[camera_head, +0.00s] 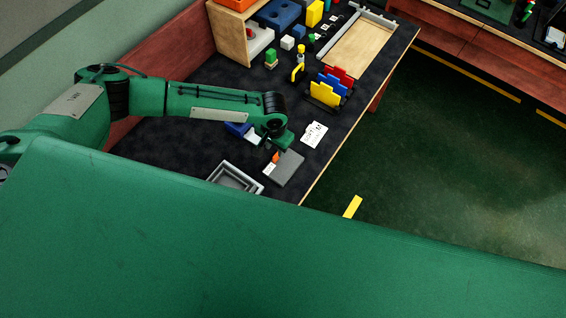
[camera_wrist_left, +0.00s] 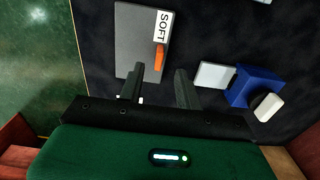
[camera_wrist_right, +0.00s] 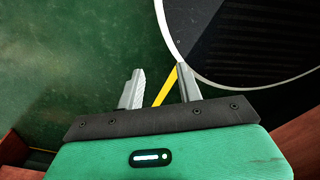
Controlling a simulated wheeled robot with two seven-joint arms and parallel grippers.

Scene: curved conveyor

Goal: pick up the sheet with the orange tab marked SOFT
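The grey sheet (camera_head: 287,168) lies on the dark worktop near its front edge. In the left wrist view the sheet (camera_wrist_left: 130,43) carries a white label reading SOFT (camera_wrist_left: 162,27) and an orange tab (camera_wrist_left: 159,58). My left gripper (camera_wrist_left: 157,78) is open and empty, its fingers just short of the tab, which lies between their lines. In the head view my left gripper (camera_head: 278,143) hangs near the sheet's upper left end. My right gripper (camera_wrist_right: 160,80) is open and empty, away from the worktop, over the green floor.
A grey tray (camera_head: 236,178) stands left of the sheet, and a white printed card (camera_head: 314,134) lies above it. A blue block (camera_wrist_left: 255,87) with white pieces lies beside my left gripper. A rack of coloured folders (camera_head: 331,88) stands farther back. A round dark surface (camera_wrist_right: 250,35) lies beside my right gripper.

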